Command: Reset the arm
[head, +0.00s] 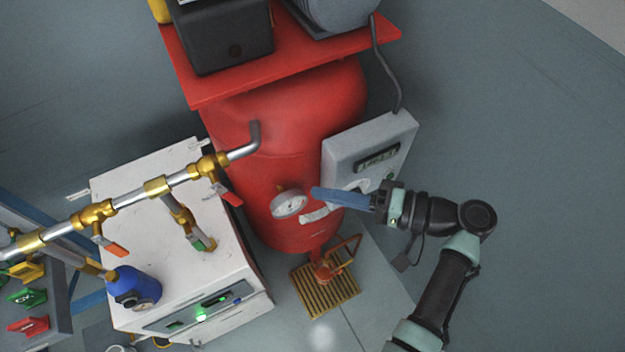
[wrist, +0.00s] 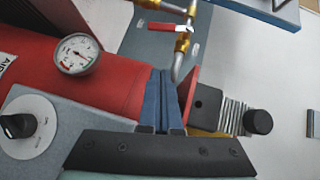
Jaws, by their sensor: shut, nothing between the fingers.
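My gripper (head: 318,193) has long blue fingers and shows in the head view in front of the red tank (head: 300,110), beside the round gauge (head: 289,203). In the wrist view the fingers (wrist: 163,75) are pressed together with nothing between them, pointing along the tank toward the pipework. My arm reaches in from the lower right of the head view, bent at the elbow. I cannot tell whether the fingertips touch the tank. The grey control box (head: 372,150) with a display sits just behind my wrist, and its black knob (wrist: 18,126) shows in the wrist view.
Brass and steel pipework (head: 125,198) with red and green valve handles crosses the left above a white cabinet (head: 165,235). A blue filter bowl (head: 133,285) hangs there. An orange drain valve (head: 325,268) stands over a yellow grate (head: 326,291). The floor at right is clear.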

